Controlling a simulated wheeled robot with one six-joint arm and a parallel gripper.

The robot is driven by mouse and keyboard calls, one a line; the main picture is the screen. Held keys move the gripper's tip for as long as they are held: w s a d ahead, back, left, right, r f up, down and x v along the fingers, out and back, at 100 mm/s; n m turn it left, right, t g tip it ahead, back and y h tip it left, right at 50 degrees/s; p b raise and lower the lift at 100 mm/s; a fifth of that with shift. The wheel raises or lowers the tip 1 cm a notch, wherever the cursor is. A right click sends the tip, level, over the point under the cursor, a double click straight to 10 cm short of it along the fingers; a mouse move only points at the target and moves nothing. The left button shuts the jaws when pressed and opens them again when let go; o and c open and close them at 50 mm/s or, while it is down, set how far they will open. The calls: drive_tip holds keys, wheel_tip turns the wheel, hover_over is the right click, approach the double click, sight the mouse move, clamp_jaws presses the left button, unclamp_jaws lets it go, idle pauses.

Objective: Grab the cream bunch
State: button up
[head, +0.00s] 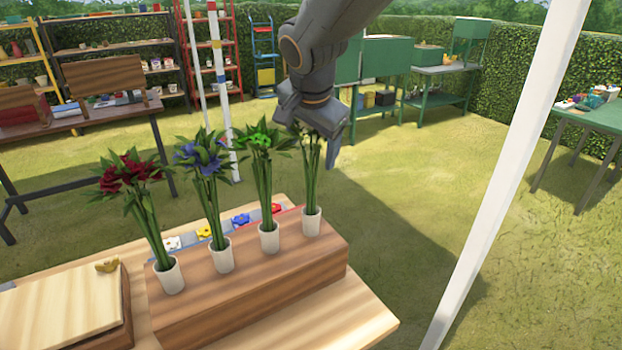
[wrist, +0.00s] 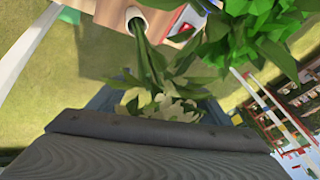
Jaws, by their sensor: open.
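The cream bunch stands in the rightmost white cup on the wooden block; in the head view its green stems (head: 311,180) show, while my gripper (head: 318,128) hides its flower heads. In the wrist view the cream flowers (wrist: 168,106) sit between the two blue-grey fingers of my gripper (wrist: 170,103), which are spread apart with gaps around the bunch. The bunch is upright in its cup (head: 311,222). I cannot tell whether a finger touches its leaves.
Close to its left stand a green bunch (head: 264,140), a blue-purple bunch (head: 203,157) and a dark red bunch (head: 128,173), each in a white cup. The wooden block (head: 290,270) bears them. A white post (head: 510,160) rises at the right. Grass lies open behind.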

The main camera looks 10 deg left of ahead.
drive_tip(key=shift+f, duration=0.1)
drive_tip(key=shift+c, duration=0.2)
drive_tip(key=c, duration=1.4)
drive_tip(key=shift+c, duration=0.3)
